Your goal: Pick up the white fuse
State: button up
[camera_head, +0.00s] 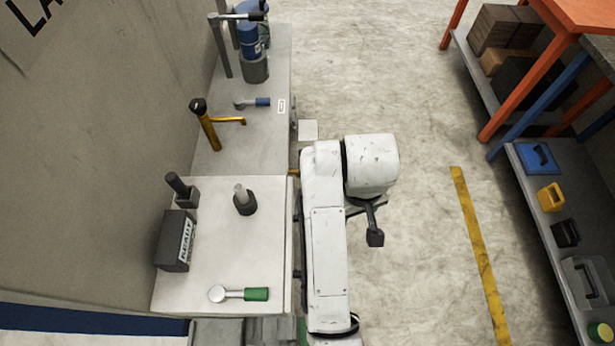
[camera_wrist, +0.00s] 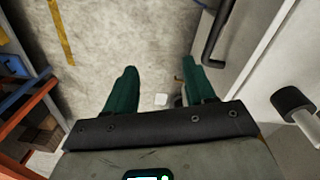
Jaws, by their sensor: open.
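The white fuse (camera_head: 240,190) is a pale, short cylinder standing in a dark round holder (camera_head: 245,206) on the near counter. In the wrist view, what looks like the same fuse (camera_wrist: 305,124) and its holder (camera_wrist: 292,98) show at the right edge, partly cut off. My gripper (camera_wrist: 158,82) has two green fingers spread apart with nothing between them. It is over the floor beside the counter, to the side of the fuse and well apart from it. In the head view my white arm hides most of the gripper.
The counter (camera_head: 222,265) also holds a dark READY box (camera_head: 175,242), a dark upright post (camera_head: 178,186) and a green-handled tool (camera_head: 245,294). A yellow lever (camera_head: 208,128) stands farther back. Orange shelving (camera_head: 497,95) is at the right. The floor between is clear.

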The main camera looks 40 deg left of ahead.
jog(key=s+a+r+n+p, duration=0.1)
jog(key=s+a+r+n, duration=0.15)
jog(key=a, duration=0.45)
jog(key=s+a+r+n, duration=0.1)
jog(key=s+a+r, duration=0.25)
jog(key=a, duration=0.25)
notch_tip(320, 180, up, 5)
jog(key=n, duration=0.2)
send_over(239, 187)
jog(key=shift+w+d+f+g, duration=0.2)
jog(key=shift+d+g, duration=0.1)
jog(key=shift+g, duration=0.1)
jog(key=f, duration=0.4)
jog(key=shift+s+a, duration=0.35)
jog(key=shift+w+f+p, duration=0.1)
jog(key=shift+f+p, duration=0.25)
jog(key=shift+f, duration=2.85)
jog(key=shift+c, duration=0.2)
grip_shut()
